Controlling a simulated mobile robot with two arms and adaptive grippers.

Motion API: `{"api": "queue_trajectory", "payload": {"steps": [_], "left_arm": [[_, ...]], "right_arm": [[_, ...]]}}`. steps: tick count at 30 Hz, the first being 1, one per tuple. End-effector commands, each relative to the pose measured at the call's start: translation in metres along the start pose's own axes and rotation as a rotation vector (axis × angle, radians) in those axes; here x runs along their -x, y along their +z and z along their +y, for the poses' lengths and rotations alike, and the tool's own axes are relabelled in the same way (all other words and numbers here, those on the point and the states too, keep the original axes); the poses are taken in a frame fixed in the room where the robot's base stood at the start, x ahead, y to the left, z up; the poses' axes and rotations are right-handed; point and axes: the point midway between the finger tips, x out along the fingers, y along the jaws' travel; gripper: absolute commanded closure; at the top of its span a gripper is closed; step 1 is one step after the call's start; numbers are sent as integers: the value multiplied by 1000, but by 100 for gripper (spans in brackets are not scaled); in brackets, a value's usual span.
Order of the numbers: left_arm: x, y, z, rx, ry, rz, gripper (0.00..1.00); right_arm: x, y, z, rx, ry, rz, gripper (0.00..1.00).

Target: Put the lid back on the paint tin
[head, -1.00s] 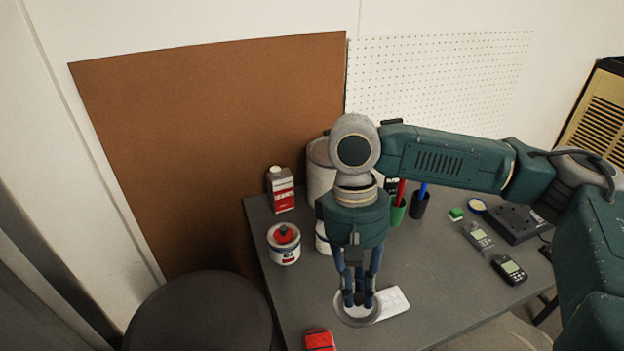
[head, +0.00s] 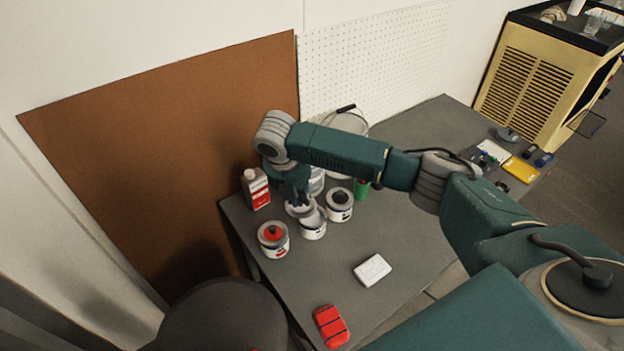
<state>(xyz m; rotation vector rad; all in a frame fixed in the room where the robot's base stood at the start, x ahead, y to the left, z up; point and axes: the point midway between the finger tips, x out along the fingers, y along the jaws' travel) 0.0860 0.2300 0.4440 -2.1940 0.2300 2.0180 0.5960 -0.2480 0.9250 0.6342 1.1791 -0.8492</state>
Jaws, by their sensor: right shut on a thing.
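My right gripper (head: 299,204) is shut on a round silvery lid (head: 297,211), beside and partly over the open rim of a white paint tin (head: 313,226). I cannot tell whether the lid touches the tin. A tin with red on top (head: 273,240) stands to the left, and another white tin with a grey top (head: 340,206) stands to the right. My left gripper is not in view.
A green cup (head: 361,191) and a pale bucket (head: 348,128) are behind. A white object (head: 372,270) and a red object (head: 331,326) lie in front.

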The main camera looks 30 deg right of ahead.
Motion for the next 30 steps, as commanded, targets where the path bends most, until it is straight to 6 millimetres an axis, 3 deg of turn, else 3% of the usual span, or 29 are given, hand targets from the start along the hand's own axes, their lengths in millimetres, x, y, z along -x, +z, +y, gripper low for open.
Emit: {"api": "queue_trajectory", "payload": {"steps": [1, 4, 13, 20, 30], "left_arm": [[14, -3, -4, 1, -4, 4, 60], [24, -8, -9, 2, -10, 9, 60], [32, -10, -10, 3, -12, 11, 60], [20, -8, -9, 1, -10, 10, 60], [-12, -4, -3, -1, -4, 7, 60]], "right_arm": [[-1, 10, -5, 79, 17, 3, 100], [-10, 23, -8, 237, 65, 1, 100], [-26, 38, -14, 455, 129, -2, 100], [-36, 35, -14, 462, 131, -3, 100], [-62, 28, -13, 461, 131, -3, 100]]}}
